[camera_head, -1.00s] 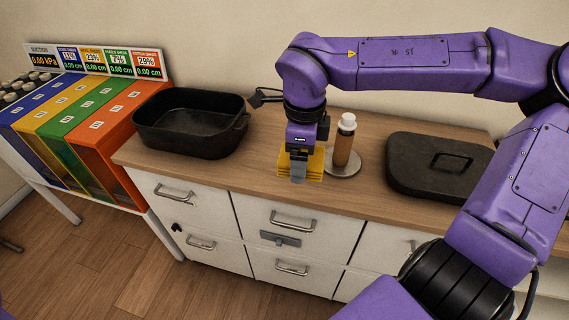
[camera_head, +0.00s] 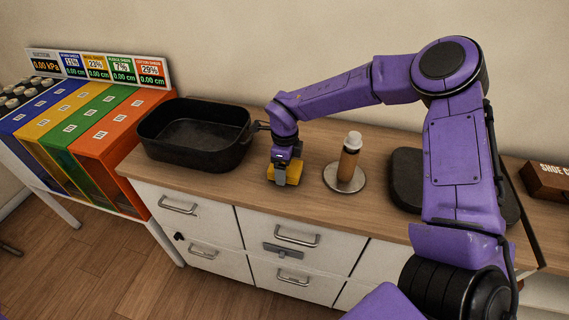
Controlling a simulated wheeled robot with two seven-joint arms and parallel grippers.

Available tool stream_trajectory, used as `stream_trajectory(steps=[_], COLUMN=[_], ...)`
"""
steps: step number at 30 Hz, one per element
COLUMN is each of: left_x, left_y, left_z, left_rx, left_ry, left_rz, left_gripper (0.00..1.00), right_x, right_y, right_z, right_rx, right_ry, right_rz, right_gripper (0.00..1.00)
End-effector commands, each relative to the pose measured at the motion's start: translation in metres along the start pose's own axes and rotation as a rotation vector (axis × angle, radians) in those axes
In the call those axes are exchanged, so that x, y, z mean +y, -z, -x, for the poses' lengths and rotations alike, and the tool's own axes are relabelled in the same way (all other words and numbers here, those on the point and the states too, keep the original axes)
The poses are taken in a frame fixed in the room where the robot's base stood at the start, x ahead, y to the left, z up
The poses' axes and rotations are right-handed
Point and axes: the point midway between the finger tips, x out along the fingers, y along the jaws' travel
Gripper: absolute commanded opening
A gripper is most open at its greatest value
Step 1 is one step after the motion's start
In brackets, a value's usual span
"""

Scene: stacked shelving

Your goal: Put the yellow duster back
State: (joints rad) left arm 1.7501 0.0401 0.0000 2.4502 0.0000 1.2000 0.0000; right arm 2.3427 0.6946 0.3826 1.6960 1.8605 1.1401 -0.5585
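The yellow duster (camera_head: 293,173) is at the worktop, between the black pan and the bottle. My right gripper (camera_head: 282,174) points down over it with its fingers around it, and seems shut on it. The gripper hides part of the duster. I cannot tell whether the duster touches the worktop or is just above it. My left gripper is not in view.
A black open pan (camera_head: 195,112) stands left of the gripper. A brown bottle (camera_head: 348,163) with a white cap stands on a round coaster (camera_head: 330,181) to the right. A dark lid (camera_head: 407,165) and a shoe box (camera_head: 547,182) lie farther right. Coloured bins (camera_head: 120,125) stand left.

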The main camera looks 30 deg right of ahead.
Motion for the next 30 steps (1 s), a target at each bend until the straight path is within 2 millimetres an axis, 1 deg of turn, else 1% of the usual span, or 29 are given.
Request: stream_trajectory(steps=[10,11,12,13,18,20,22,23,26,30], left_x=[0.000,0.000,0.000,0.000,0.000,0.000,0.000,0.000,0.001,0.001], left_y=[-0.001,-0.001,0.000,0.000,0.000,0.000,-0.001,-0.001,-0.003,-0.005], left_z=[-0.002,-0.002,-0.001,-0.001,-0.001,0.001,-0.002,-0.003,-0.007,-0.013], left_rx=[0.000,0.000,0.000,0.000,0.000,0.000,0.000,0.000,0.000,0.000], left_ry=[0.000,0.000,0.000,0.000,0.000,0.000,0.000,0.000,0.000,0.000], left_rz=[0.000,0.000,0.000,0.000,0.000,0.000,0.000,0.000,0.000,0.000], left_gripper=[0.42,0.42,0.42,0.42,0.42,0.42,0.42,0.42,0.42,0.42], right_x=[0.000,0.000,0.000,0.000,0.000,0.000,0.000,-0.001,0.000,0.000], right_y=[0.000,0.000,0.000,0.000,0.000,0.000,-0.001,-0.001,-0.001,-0.001], right_z=[-0.005,-0.005,-0.004,-0.004,-0.004,-0.001,0.005,0.011,0.034,0.071], right_rx=[-0.001,-0.001,-0.001,-0.001,-0.001,-0.001,-0.004,-0.005,-0.007,-0.006], right_ry=[0.000,0.001,0.001,0.001,0.000,0.001,0.001,0.003,0.003,0.003], right_rz=[0.000,0.001,0.001,0.001,0.000,0.000,-0.001,0.000,-0.001,-0.001], right_gripper=[0.54,0.85,0.98,1.00,1.00,1.00,1.00,1.00,1.00,1.00])
